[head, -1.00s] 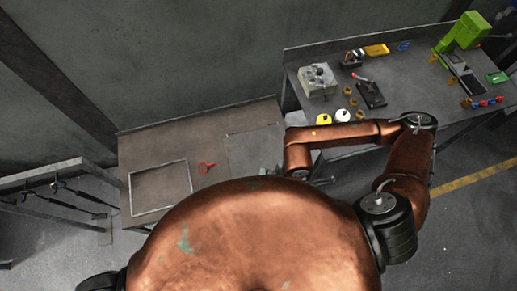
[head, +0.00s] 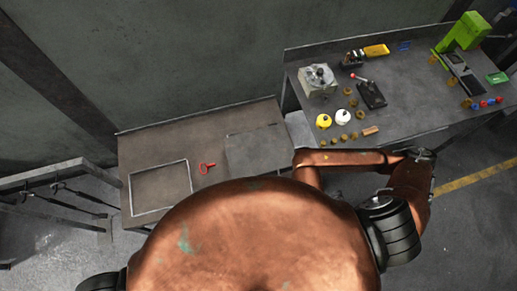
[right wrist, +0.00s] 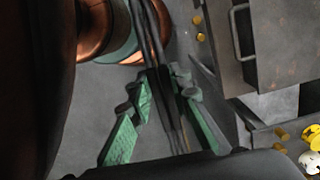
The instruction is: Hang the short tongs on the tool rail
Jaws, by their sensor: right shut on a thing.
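My right gripper (right wrist: 162,88) shows in the right wrist view with its green-padded fingers shut on the short tongs (right wrist: 152,35). The tongs are dark, thin and long, and run between the pads and out past the fingertips. Their far end is cut off by the picture's edge. My left gripper is in neither view.
A brown-grey table (head: 200,140) bears a square frame (head: 188,185), a small red item (head: 207,168) and a flat grey plate (head: 258,150). The right bench (head: 415,85) holds a green machine (head: 467,32), a lever device (head: 371,92), and yellow and white round pieces.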

